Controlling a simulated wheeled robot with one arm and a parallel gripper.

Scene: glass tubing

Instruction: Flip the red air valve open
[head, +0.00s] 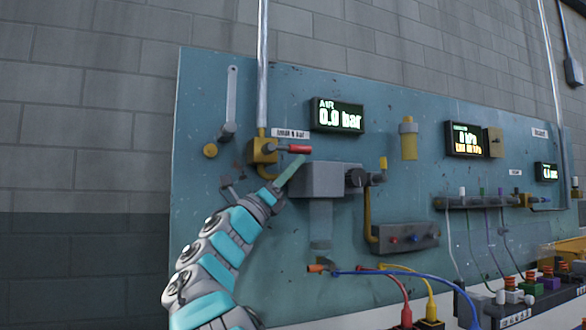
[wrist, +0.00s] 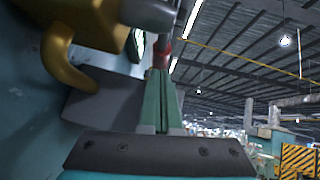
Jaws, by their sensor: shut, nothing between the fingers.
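The red air valve lever (head: 299,149) sticks out to the right from the brass valve body (head: 262,151), roughly level, on the teal panel. The valve sits at the foot of a vertical steel pipe. The AIR display (head: 337,115) reads 0.0 bar. My gripper (head: 302,160) is shut, its green fingertips just below the red lever. In the wrist view my shut fingers (wrist: 161,85) point up towards the red lever (wrist: 161,53), part of which shows at their tips. I cannot tell whether they touch it.
A grey box (head: 322,180) with a round fitting is just right of my fingers. A grey lever (head: 231,95) hangs on the panel to the left. Coloured cables (head: 400,272) run below. The brick wall at the left is bare.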

